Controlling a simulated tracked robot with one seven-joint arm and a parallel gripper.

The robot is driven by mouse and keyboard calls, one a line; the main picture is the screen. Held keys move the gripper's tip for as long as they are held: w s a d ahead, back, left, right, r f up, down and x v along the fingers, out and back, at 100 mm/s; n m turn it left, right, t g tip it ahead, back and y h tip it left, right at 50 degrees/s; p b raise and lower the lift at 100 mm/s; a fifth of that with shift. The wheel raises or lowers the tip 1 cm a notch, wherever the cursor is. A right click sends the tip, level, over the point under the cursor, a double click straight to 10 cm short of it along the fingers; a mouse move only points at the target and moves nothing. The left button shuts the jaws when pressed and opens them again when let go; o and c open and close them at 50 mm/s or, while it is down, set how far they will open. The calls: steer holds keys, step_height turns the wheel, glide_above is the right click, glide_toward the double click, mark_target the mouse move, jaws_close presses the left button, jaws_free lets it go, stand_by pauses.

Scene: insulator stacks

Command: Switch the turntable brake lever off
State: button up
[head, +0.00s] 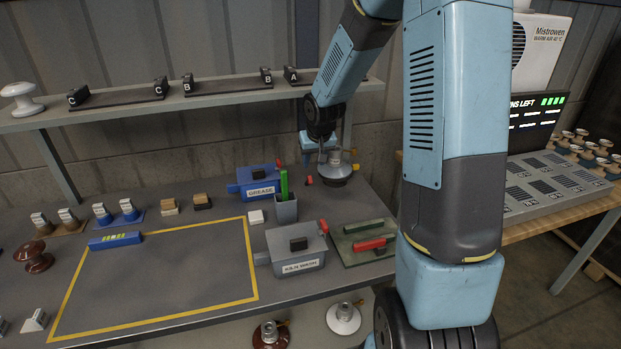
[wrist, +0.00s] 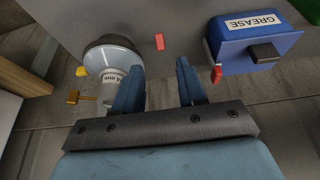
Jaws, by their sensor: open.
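A round turntable (head: 335,174) with a dark rim and pale centre stands at the back of the bench, right of the grease box. It also shows at upper left in the wrist view (wrist: 108,50), with a white printed cylinder on it. A red tab (wrist: 159,42) lies beside it, and a yellow knob (wrist: 82,71) and a brass-coloured handle (wrist: 74,97) are at its other side. I cannot tell which is the brake lever or its setting. My gripper (wrist: 160,85) is open and empty, its fingers beside the turntable. In the head view, my gripper (head: 322,143) is above it, partly hidden.
The blue grease box (head: 260,183) with a red-tipped handle is close on the left. A grey pot (head: 286,208) with a green item, a grey box (head: 297,248) and a green tray (head: 362,243) stand nearer. A shelf (head: 215,97) runs behind. The yellow-outlined area is mostly clear.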

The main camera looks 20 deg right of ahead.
mark_target(310, 178)
steer(key=x, duration=1)
steer(key=shift+r, duration=0.1)
steer(key=shift+c, duration=0.3)
jaws_close()
